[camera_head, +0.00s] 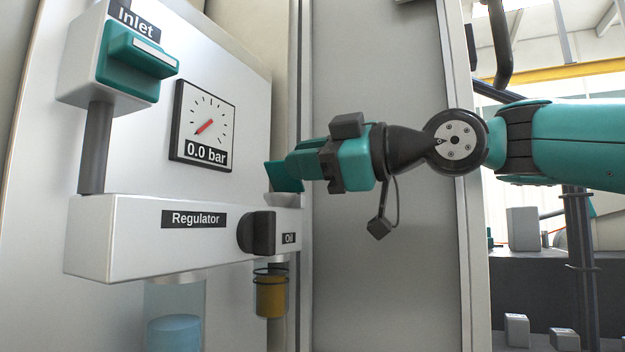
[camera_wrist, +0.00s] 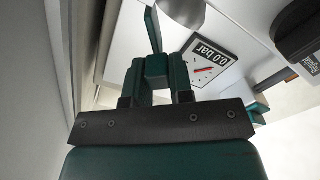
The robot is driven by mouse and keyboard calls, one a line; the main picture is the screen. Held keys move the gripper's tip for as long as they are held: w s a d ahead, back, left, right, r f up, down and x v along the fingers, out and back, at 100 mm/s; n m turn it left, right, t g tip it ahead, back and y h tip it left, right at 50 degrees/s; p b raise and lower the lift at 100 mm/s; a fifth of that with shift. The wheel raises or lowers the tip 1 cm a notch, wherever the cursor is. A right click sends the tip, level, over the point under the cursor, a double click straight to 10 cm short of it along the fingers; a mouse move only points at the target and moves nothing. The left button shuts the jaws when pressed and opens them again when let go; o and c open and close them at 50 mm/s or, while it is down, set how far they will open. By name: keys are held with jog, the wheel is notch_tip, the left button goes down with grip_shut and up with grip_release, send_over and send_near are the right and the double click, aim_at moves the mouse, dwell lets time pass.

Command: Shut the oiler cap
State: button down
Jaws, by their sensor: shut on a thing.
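The oiler cap (camera_head: 281,178) is a teal flap above the right end of the white regulator block, over the Oil label (camera_head: 289,239). It stands up at a tilt above a pale round oiler opening (camera_head: 283,199). In the wrist view the cap (camera_wrist: 152,28) stands edge-on beside the grey round opening (camera_wrist: 183,10). My gripper (camera_head: 296,166) comes in from the right at the cap. In the wrist view my gripper (camera_wrist: 156,67) is shut on a teal part that appears to belong to the cap. The fingers partly hide the grip.
The regulator block (camera_head: 130,240) carries a black knob (camera_head: 257,233) left of the oiler. A gauge (camera_head: 205,127) reads 0.0 bar, and the Inlet valve (camera_head: 135,66) is above left. An amber oil bowl (camera_head: 270,296) hangs below. A grey panel (camera_head: 375,290) stands behind my gripper.

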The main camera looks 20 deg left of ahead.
jog(key=shift+s+a+f+n+b, duration=0.1)
jog(key=shift+s+f+n+b, duration=0.2)
jog(key=shift+n+b, duration=0.55)
jog(key=shift+s+f+n+b, duration=0.3)
jog(key=shift+n+b, duration=0.35)
jog(key=shift+n, duration=0.3)
jog(key=c, duration=1)
grip_release()
